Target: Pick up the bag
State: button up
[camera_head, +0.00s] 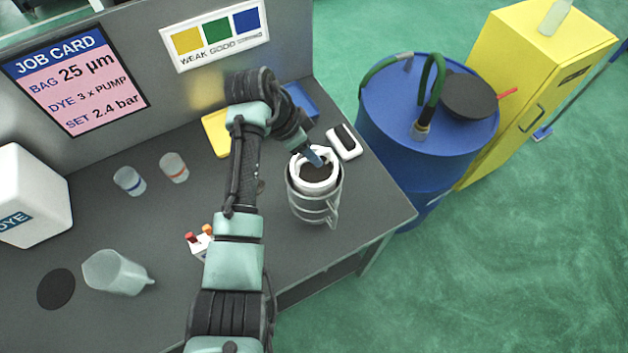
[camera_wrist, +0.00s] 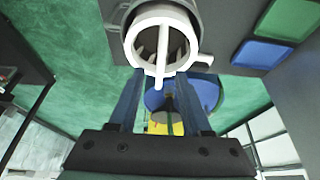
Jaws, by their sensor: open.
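The bag shows as a white ring (camera_head: 303,183) with a dark opening, seated in the top of a grey metal holder (camera_head: 316,210) near the table's right end. Its lower body is hidden inside the holder. My gripper (camera_head: 316,157) is at the ring, with a blue finger over its opening. In the wrist view, the two blue fingers of my gripper (camera_wrist: 162,76) are apart. The white ring (camera_wrist: 136,48) lies just beyond the fingertips, and its thin white bar lines up with the gap between them. I cannot tell whether the fingers touch it.
A white and black item (camera_head: 344,141) lies close behind the holder. Yellow (camera_head: 215,133) and blue trays stand behind my arm. Two small cups (camera_head: 174,167), a clear jug (camera_head: 115,272) and a white dye container (camera_head: 30,195) are left. A blue drum (camera_head: 415,140) stands right of the table.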

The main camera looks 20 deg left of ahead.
jog(key=shift+p+x, duration=0.3)
jog(key=shift+x, duration=1.25)
grip_shut()
